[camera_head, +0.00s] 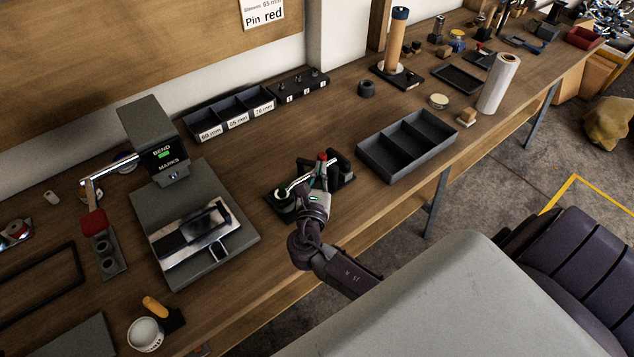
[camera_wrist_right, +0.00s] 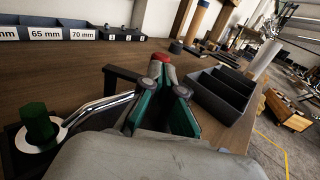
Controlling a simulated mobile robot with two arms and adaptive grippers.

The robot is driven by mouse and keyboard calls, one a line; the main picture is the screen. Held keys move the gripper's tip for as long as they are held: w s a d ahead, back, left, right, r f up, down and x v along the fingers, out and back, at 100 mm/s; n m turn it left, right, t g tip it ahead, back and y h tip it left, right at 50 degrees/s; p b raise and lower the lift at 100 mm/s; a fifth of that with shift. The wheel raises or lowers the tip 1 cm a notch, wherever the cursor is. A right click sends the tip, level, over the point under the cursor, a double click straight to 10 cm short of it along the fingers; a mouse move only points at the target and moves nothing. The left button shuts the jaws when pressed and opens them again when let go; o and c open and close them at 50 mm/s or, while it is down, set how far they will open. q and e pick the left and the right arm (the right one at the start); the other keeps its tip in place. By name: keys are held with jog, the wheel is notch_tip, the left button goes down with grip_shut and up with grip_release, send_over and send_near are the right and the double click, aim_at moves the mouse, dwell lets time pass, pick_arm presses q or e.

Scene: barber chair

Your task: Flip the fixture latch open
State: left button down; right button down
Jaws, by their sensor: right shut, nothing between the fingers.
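The fixture (camera_head: 345,181) is a small dark block on the bench, at the middle of the head view. Its latch is a shiny metal lever (camera_wrist_right: 100,107) with a red knob (camera_head: 322,157) at its end. A green peg (camera_wrist_right: 38,122) stands on a pale disc at the fixture's left end in the wrist view. My right gripper (camera_head: 325,178) is at the fixture, shut and empty, with its green-padded fingertips (camera_wrist_right: 162,92) right by the red knob. I cannot tell whether they touch it. The gripper hides part of the fixture. My left gripper is not in view.
An empty divided dark tray (camera_head: 408,145) stands just right of the fixture. A press marked BEND (camera_head: 160,150) with a red-handled lever is at left. Labelled bins (camera_head: 230,113) stand behind. Bare bench lies between the press and the fixture.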

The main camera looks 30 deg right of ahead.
aim_at(329, 160)
jog(key=shift+w+d, duration=0.3)
jog(key=shift+w, duration=0.05)
jog(key=shift+d, duration=0.1)
